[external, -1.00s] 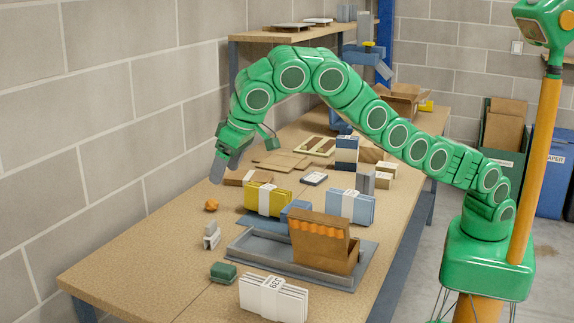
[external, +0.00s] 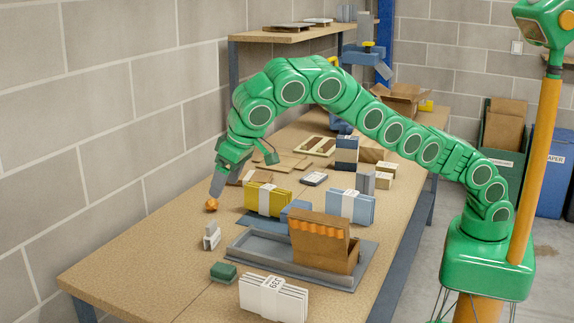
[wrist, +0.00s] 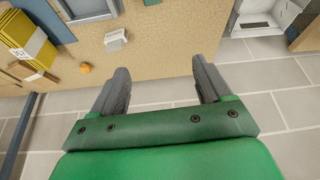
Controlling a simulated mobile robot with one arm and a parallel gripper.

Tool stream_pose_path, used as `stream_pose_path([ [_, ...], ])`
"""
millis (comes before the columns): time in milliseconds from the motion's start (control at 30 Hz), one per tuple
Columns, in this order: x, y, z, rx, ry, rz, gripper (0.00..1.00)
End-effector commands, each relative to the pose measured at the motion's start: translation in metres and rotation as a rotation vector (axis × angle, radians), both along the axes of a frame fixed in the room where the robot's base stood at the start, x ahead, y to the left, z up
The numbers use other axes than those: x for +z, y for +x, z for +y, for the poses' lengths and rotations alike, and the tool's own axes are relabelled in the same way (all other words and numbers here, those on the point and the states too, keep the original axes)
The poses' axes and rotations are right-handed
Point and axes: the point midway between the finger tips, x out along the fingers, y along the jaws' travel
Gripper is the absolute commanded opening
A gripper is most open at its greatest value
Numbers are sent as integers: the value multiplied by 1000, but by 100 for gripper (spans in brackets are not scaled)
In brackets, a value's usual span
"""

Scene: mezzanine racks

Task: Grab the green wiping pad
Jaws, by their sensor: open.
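The green pad (external: 223,272) lies flat on the near left part of the wooden table in the external view, in front of the small grey-white item. A sliver of it (wrist: 152,2) shows at the top edge of the wrist view. My gripper (external: 216,190) is above the wall side of the table, farther back than the pad and well apart from it. In the wrist view my gripper (wrist: 160,68) has its two grey fingers spread wide with nothing between them.
A small orange item (external: 211,205) sits close to my fingertips, and a grey-white item (external: 211,237) stands between it and the pad. A grey tray (external: 248,251) and a white banded stack (external: 273,298) lie right of the pad. The near left table corner is clear.

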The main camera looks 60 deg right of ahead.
Motion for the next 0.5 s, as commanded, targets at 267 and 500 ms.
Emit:
stream_pose_path([
  [267,-15,0,0,1,-3,-1,78],
  [500,-37,0,-1,-1,-6,3,78],
])
